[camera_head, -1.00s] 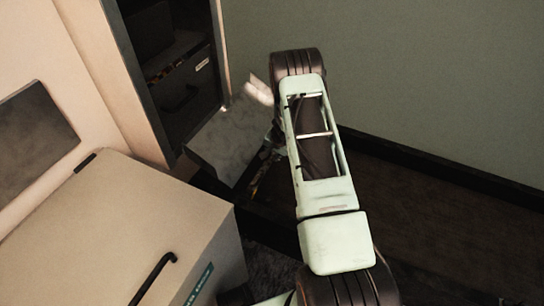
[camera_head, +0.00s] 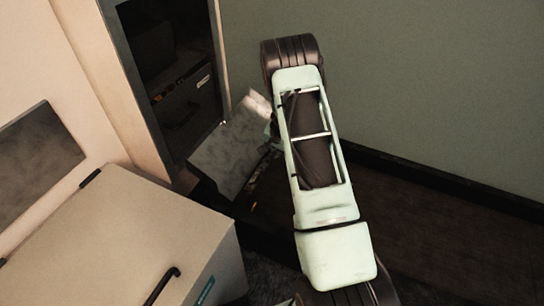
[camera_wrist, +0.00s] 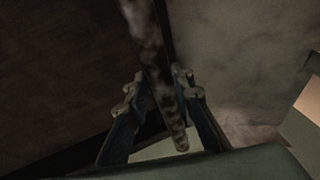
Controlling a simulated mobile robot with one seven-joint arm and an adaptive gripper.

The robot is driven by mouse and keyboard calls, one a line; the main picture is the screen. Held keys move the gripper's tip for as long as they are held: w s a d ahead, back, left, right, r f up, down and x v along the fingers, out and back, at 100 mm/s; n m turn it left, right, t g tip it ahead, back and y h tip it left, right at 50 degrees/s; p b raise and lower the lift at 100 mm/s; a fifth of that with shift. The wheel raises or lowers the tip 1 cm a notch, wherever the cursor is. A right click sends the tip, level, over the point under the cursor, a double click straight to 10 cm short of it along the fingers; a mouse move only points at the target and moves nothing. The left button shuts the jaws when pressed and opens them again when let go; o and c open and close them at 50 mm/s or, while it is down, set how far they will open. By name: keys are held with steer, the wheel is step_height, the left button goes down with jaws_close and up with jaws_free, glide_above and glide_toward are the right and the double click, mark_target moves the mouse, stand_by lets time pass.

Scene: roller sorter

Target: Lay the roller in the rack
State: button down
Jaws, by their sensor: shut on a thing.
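In the wrist view, the roller (camera_wrist: 152,50) is a long, narrow rod with a mottled grey-brown surface. It runs from the top edge down between the two fingers of my gripper (camera_wrist: 157,78), and its lower end shows near the palm. The fingers are closed on it from both sides. The roller's far end is cut off by the top of the picture. In the head view, my arm hides most of the gripper, and I cannot make out the roller there. I cannot clearly identify the rack in either view.
An open dark cabinet (camera_head: 180,85) stands at the upper left. Beside it is a grey mottled panel (camera_head: 230,150), partly behind my arm. A beige box with a black handle (camera_head: 115,240) fills the lower left. A plain green-grey wall (camera_head: 430,90) is at right, with dark floor below.

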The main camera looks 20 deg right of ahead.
mark_target(272, 151)
steer(key=shift+r+p, duration=1.35)
steer(key=shift+r, duration=1.25)
